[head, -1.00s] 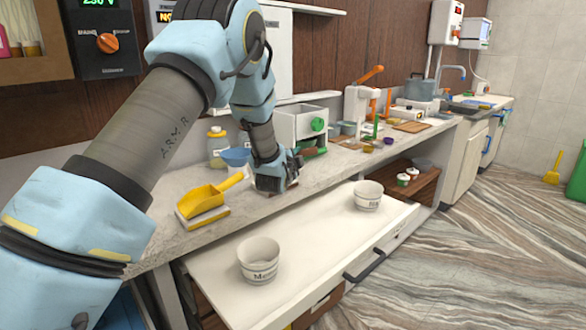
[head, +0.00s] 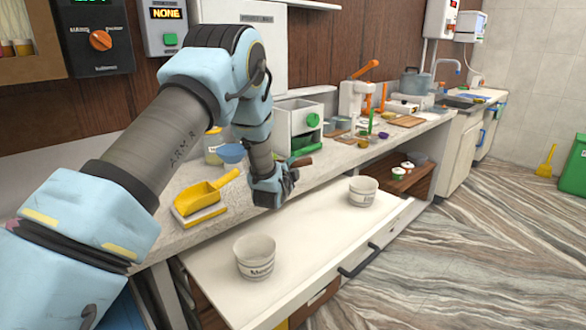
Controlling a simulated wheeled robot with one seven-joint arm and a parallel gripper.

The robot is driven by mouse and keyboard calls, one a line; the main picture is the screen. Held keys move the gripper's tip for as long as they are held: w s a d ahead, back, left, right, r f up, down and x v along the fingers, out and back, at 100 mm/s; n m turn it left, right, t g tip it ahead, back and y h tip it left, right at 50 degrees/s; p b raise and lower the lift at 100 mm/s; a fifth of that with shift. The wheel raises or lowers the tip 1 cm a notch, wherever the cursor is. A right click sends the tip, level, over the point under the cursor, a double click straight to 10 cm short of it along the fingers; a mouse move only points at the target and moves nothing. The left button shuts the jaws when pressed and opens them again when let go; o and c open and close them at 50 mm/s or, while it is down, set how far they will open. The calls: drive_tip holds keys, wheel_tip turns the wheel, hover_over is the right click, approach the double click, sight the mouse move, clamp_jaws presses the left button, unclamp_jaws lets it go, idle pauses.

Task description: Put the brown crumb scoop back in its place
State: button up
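A small brown piece (head: 302,160) shows just behind my gripper, beside a green item on the counter. It may be the brown crumb scoop, but it is too small and partly hidden to be sure. My gripper (head: 284,192) points down at the counter's front edge, above the back of the white pulled-out drawer top. Its fingers are small and dark, and I cannot see whether they are open or hold anything. A yellow scoop (head: 207,195) rests on a yellow and white block on the counter, left of my gripper.
Two white labelled tubs, one at the front (head: 255,256) and one farther back (head: 362,190), stand on the drawer top (head: 318,232). A blue bowl (head: 231,153) and a white box with a green knob (head: 297,125) stand behind my gripper. The drawer top between the tubs is clear.

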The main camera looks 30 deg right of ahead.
drive_tip(key=shift+o, duration=1.1)
drive_tip(key=shift+r, duration=0.1)
drive_tip(key=shift+r, duration=0.15)
drive_tip(key=b+v, duration=0.3)
drive_tip(key=v, duration=0.9)
drive_tip(key=shift+b, duration=0.35)
